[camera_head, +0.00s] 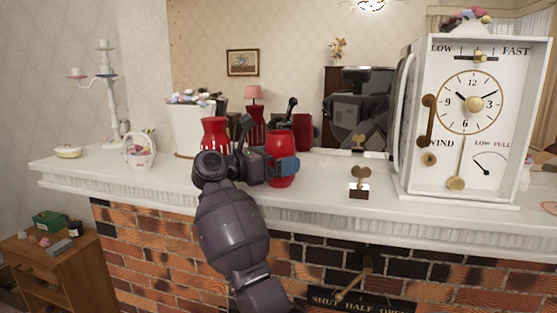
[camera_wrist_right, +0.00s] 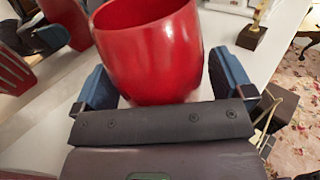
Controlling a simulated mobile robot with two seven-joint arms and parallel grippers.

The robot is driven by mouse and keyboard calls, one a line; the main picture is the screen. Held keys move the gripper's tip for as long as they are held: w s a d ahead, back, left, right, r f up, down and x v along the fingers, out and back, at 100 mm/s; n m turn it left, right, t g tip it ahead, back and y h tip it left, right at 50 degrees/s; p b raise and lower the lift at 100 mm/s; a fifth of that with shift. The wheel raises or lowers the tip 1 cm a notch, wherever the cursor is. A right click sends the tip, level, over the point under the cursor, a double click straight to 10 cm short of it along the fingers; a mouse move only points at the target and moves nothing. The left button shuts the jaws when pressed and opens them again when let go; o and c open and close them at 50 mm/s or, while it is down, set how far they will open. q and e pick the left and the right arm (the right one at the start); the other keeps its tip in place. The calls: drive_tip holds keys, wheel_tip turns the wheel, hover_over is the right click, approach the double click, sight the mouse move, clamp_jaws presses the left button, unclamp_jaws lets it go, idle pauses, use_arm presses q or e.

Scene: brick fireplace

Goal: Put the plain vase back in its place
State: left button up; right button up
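The plain vase (camera_head: 281,146) is smooth and red and stands upright on the white mantel (camera_head: 330,212). My right gripper (camera_head: 277,165) reaches it from the left at mid height. In the right wrist view the plain vase (camera_wrist_right: 150,45) sits between the two blue fingers of my right gripper (camera_wrist_right: 163,85). The fingers are spread wide on either side, with a narrow gap showing on the right; contact on the left is unclear. A second red vase (camera_head: 214,131) stands to the left, behind my wrist; its fluted side (camera_wrist_right: 12,72) shows in the wrist view. My left gripper is out of view.
A mirror behind the mantel reflects the vases and me. To the right are a small brass key stand (camera_head: 359,182) and a large white clock (camera_head: 468,120). To the left are a flower pot (camera_head: 190,130), a basket (camera_head: 140,150) and a candelabrum (camera_head: 108,95).

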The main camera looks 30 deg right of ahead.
drive_tip(key=shift+r, duration=0.2)
drive_tip(key=a+b, duration=0.2)
drive_tip(key=a, duration=1)
drive_tip(key=shift+w, duration=0.45)
